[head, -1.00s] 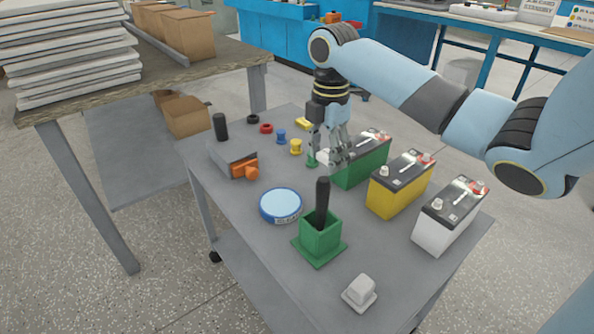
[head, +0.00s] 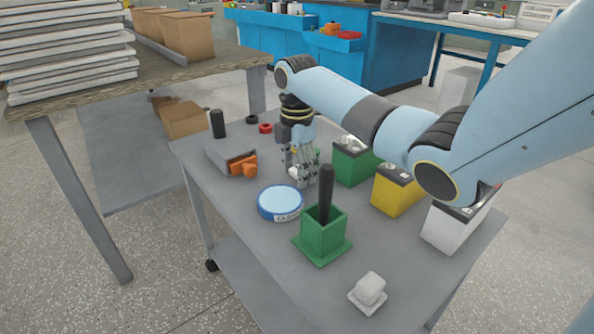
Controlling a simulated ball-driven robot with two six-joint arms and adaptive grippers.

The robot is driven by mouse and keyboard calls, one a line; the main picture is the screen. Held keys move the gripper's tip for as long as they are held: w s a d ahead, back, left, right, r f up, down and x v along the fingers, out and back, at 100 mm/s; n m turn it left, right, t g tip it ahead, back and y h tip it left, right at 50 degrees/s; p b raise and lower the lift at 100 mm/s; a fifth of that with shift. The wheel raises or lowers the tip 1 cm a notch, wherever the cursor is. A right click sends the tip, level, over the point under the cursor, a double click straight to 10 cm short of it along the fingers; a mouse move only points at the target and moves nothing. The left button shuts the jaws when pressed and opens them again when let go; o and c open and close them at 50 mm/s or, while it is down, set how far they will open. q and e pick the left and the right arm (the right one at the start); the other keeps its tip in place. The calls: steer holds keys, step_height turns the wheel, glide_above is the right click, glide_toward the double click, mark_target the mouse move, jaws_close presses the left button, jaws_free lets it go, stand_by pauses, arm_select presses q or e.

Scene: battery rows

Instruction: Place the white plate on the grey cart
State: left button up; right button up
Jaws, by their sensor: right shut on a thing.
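The grey cart (head: 240,240) stands in the middle of the head view, its flat top holding several objects. My right gripper (head: 301,180) is over the cart top, pointing down, between the blue-lidded round tin and the green battery. It is shut on a small whitish thing, mostly hidden by the fingers; I cannot tell its shape or whether it touches the cart. A white square piece with a raised block (head: 369,290) lies at the cart's near edge. My left gripper is not in view.
Near the gripper are the tin (head: 280,203), a green holder (head: 322,240) with a black rod, and an orange-and-grey tool (head: 238,162). Green (head: 352,166), yellow (head: 394,194) and white (head: 448,228) batteries line the right side. Bare cart top lies front left.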

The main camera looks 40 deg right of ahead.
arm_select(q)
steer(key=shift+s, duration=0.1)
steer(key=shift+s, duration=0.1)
arm_select(e)
steer(key=o, duration=0.9)
steer(key=shift+f, duration=0.1)
steer(key=shift+o, duration=0.2)
steer(key=shift+r, duration=0.35)
arm_select(q)
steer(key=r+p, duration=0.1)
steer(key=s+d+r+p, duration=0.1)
steer(key=p, duration=0.1)
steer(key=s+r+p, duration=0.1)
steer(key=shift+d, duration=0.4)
arm_select(e)
step_height(320, 180, up, 12)
steer(key=shift+f, duration=0.2)
